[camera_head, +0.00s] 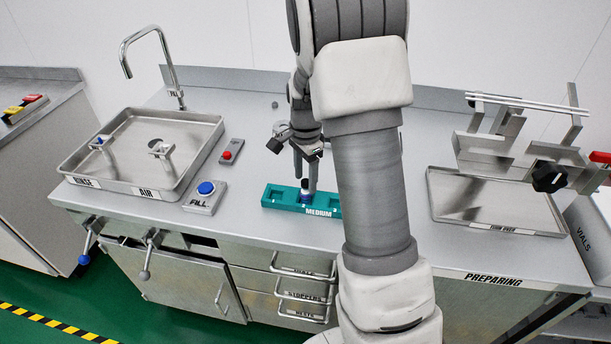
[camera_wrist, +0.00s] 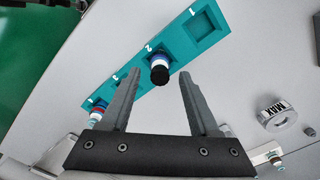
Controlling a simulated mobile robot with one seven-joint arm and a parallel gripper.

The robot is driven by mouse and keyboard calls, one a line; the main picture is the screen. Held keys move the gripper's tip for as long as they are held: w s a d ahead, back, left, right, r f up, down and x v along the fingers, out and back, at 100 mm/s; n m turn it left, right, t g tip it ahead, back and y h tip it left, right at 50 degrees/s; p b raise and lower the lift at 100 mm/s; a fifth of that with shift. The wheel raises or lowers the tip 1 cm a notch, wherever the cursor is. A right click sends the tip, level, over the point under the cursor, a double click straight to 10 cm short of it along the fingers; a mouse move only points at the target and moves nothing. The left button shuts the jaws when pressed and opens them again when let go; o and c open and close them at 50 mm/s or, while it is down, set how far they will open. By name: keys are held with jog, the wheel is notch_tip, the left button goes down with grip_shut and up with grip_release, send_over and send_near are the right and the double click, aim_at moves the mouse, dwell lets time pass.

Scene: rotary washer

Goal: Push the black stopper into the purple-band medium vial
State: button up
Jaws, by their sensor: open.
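The vial also shows in the head view (camera_head: 305,196), low under my gripper. My gripper (camera_head: 305,178) is open above the rack and points down. In the wrist view the fingertips (camera_wrist: 159,72) stand either side of the stopper, apart from it in the picture. The rack (camera_wrist: 185,44) also shows there, slot 1 empty.
A metal ring marked MAX (camera_wrist: 278,114) lies right. A sink tray (camera_head: 120,190), FILL button (camera_head: 205,190), red button (camera_head: 229,154) and metal stand (camera_head: 490,150) flank the rack.

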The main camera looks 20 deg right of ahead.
notch_tip(320, 180, up, 17)
jog(key=p, duration=0.2)
jog(key=s+a+r+n+t, duration=0.1)
jog(key=s+a+r+n, duration=0.25)
jog(key=s, duration=0.25)
jog(key=s+a+r+n+t, duration=0.2)
jog(key=s+r+n, duration=0.1)
jog(key=s+n, duration=0.15)
jog(key=s+a+f+n+t, duration=0.1)
jog(key=s+a+n, duration=0.3)
jog(key=s, duration=0.9)
jog(key=n+t, duration=0.1)
jog(key=n, duration=0.2)
jog(key=shift+f+n+t, duration=0.3)
jog(key=shift+n, duration=0.1)
